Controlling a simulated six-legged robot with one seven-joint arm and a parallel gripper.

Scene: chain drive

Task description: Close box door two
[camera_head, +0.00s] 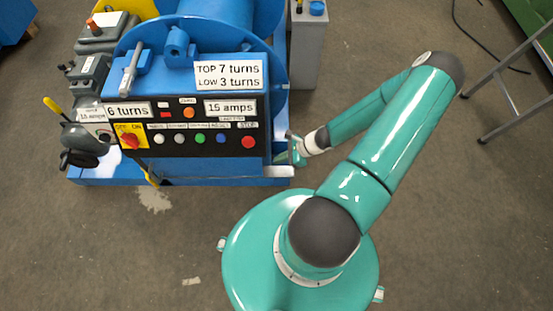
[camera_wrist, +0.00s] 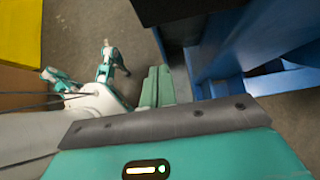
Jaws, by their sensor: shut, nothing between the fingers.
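A blue machine (camera_head: 222,80) with a black control panel (camera_head: 182,138) stands at the upper left in the head view. I cannot tell which part is box door two, or whether it is open or shut. My gripper (camera_head: 296,150) is at the machine's lower right side, beside the panel's right end. In the wrist view, the fingers of my gripper (camera_wrist: 157,86) are together with nothing between them. Blue machine parts (camera_wrist: 230,50) are just to their right. I cannot tell whether the fingers touch the machine.
A grey box (camera_head: 308,45) stands behind the machine on the right. A metal stepladder (camera_head: 515,90) and a cable are at the far right. Yellow levers (camera_head: 52,105) stick out at the machine's left. The concrete floor (camera_head: 450,220) is clear at the right and front.

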